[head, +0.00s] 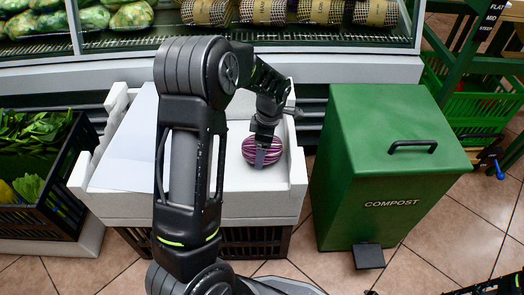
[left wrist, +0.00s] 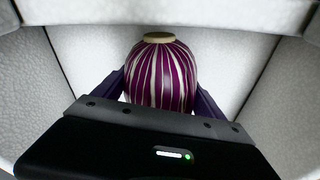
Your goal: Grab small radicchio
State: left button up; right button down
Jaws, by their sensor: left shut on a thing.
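The small radicchio (head: 262,150), round and purple with white stripes, sits in the right part of a white foam box (head: 297,165). My left gripper (head: 264,142) reaches down from above and is shut on it. In the left wrist view the radicchio (left wrist: 160,75) sits between the two dark fingers, its pale cut end toward the top. The fingers touch its sides, and the palm hides its near part. I cannot tell whether it is resting on the box floor or just lifted.
A green compost bin (head: 385,150) with a closed lid stands right of the box. A black crate of greens (head: 35,165) is at the left. A refrigerated shelf (head: 350,68) with produce runs behind. A white sheet (head: 130,140) lies in the box's left part.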

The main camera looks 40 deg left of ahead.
pick_arm(q)
notch_tip(320, 180, up, 7)
jog(key=shift+p, duration=1.15)
jog(key=shift+r, duration=0.55)
